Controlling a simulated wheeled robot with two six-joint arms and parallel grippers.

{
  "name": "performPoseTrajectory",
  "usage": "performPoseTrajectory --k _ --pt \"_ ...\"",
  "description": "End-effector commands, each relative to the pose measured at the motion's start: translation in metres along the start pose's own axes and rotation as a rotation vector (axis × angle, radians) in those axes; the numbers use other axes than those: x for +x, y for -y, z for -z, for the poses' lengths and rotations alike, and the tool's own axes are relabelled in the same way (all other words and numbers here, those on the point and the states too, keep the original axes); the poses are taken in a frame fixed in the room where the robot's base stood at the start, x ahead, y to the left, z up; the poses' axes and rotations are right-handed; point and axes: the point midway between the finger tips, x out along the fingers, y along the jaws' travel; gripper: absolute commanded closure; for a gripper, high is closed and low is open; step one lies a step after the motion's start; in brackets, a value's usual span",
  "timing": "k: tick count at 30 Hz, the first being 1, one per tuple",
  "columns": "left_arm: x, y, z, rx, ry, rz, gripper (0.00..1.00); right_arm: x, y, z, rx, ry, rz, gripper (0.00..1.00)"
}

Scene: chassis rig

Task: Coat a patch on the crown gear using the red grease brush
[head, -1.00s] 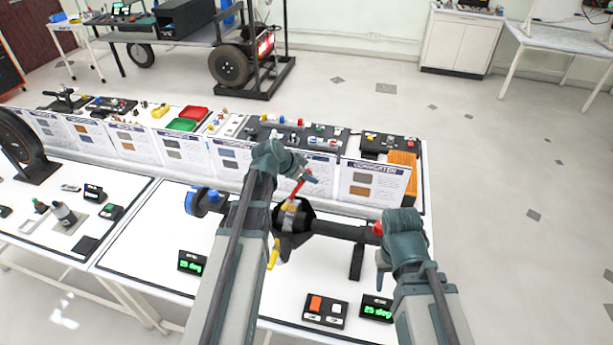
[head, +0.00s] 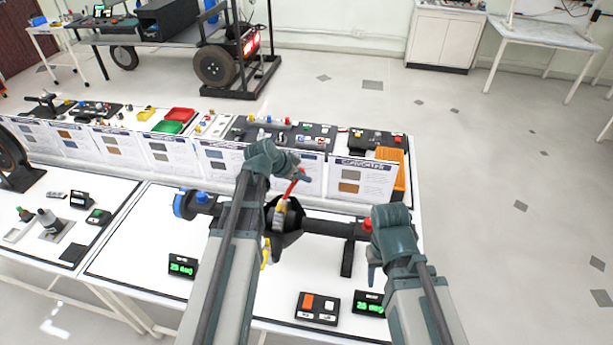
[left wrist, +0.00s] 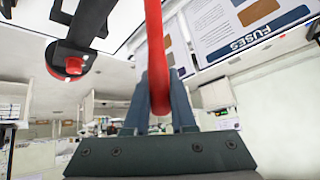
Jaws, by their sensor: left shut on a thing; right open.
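My left gripper (head: 297,175) is shut on the red grease brush (head: 291,188), above the middle of the axle. The brush slants down toward the dark central housing (head: 290,240); its red handle (left wrist: 155,55) stands between the fingers in the left wrist view. A pale and yellowish part shows at the housing opening; I cannot tell whether it is brush tip or crown gear. The crown gear is not clearly visible, and contact cannot be told. My right gripper (head: 372,278) is open and empty, beside the right end of the axle.
The axle has a blue-ended hub (head: 182,204) at left and a red part (head: 367,225) at right. A switch box (head: 317,308) and digital displays (head: 182,266) stand on the white table in front. Upright cards (head: 360,181) and an orange bin (head: 392,156) stand behind.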

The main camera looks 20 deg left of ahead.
Motion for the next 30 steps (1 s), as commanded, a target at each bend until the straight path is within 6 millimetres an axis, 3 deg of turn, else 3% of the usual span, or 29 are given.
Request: performPoseTrajectory --k 22,30 --pt "-0.015 0.03 -0.021 -0.001 0.001 0.002 1.0 -0.001 0.0 0.0 0.0 0.0 0.0 0.5" --pt "-0.015 0.031 -0.022 0.001 0.0 0.001 1.0 -0.001 0.0 0.0 0.0 0.0 0.0 0.5"
